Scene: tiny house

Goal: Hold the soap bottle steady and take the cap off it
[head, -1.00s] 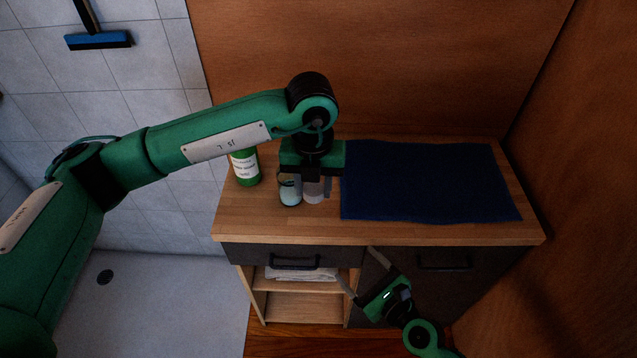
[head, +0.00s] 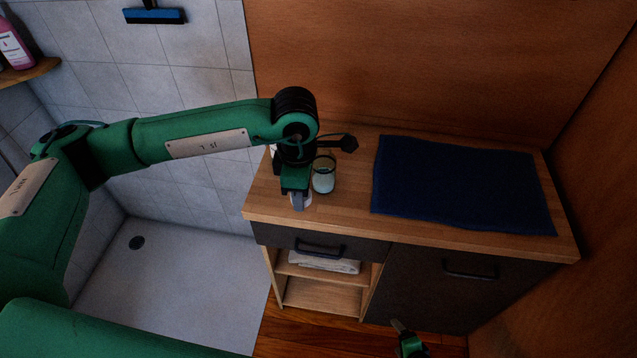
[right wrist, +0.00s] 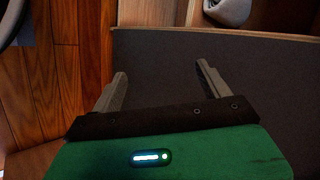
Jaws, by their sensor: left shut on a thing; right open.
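My left gripper (head: 298,203) points down over the left end of the cabinet top, seen nearly edge-on. It is shut on the soap bottle, of which only a pale part (head: 307,200) shows beside the fingers. The bottle's cap is hidden behind the gripper and wrist, and I cannot tell whether the bottle is tilted. My right gripper (head: 400,325) is low in front of the cabinet, at the bottom edge of the head view. In the right wrist view it (right wrist: 160,75) is open and empty, its fingers apart before the dark cabinet front.
A glass (head: 324,182) with pale contents stands just right of my left gripper. A dark blue mat (head: 465,185) covers the right of the wooden cabinet top (head: 345,205). A folded cloth (head: 330,264) lies on the shelf below. The top's middle front is bare.

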